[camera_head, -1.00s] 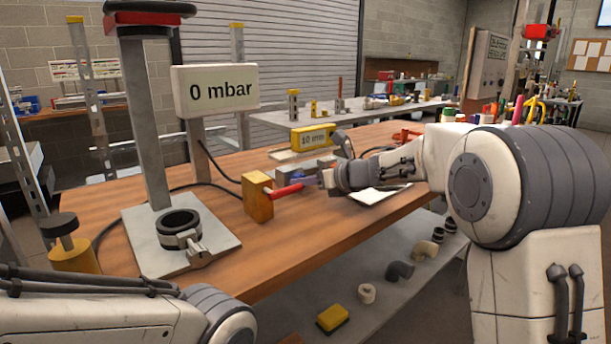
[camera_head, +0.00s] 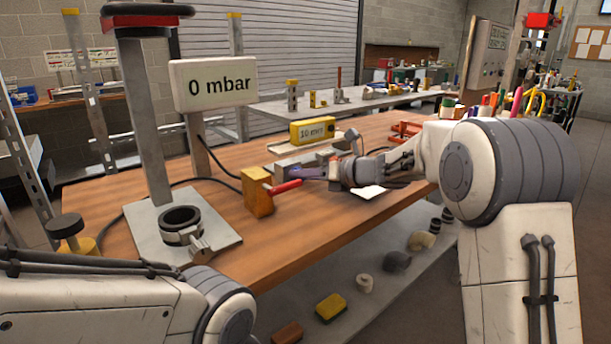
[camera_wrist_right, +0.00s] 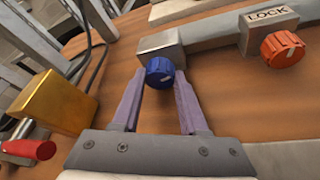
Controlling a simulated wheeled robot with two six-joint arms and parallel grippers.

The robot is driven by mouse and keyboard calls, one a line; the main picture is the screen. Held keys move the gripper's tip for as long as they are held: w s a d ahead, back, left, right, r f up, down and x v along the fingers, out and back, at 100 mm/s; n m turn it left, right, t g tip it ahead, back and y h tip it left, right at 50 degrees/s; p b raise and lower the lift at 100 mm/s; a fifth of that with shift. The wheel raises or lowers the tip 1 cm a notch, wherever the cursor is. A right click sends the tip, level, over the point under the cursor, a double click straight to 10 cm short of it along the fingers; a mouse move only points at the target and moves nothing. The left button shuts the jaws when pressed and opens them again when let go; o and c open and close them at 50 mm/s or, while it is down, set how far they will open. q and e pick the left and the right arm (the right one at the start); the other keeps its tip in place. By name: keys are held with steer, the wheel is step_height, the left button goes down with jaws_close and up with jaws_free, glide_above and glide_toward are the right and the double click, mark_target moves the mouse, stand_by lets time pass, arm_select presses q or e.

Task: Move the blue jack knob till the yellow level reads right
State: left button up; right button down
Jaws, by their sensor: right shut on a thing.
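The blue jack knob (camera_wrist_right: 159,72) is on the end of a grey metal bar. My right gripper (camera_wrist_right: 157,84) is shut on it, with one purple finger on each side. In the head view my right gripper (camera_head: 305,172) reaches in from the right at the grey jack on the bench; the knob is hidden there. The yellow level (camera_head: 312,130) sits on the jack behind the gripper. Its display seems to read 10 mm, but the small text is blurred. My left gripper is out of view; only part of its arm shows.
An orange knob (camera_wrist_right: 283,49) sits by a LOCK label on the same bar. A yellow block with a red handle (camera_head: 258,192) stands left of my right gripper. A 0 mbar display (camera_head: 214,84) and a clamp stand (camera_head: 148,238) are further left. Bare bench (camera_head: 330,215) lies in front.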

steer(key=shift+c, duration=2.2)
jaws_free()
steer(key=p+v, duration=0.1)
steer(key=v, duration=0.9)
steer(key=shift+s+d, duration=0.15)
steer(key=shift+d, duration=0.05)
steer(key=shift+r, duration=0.1)
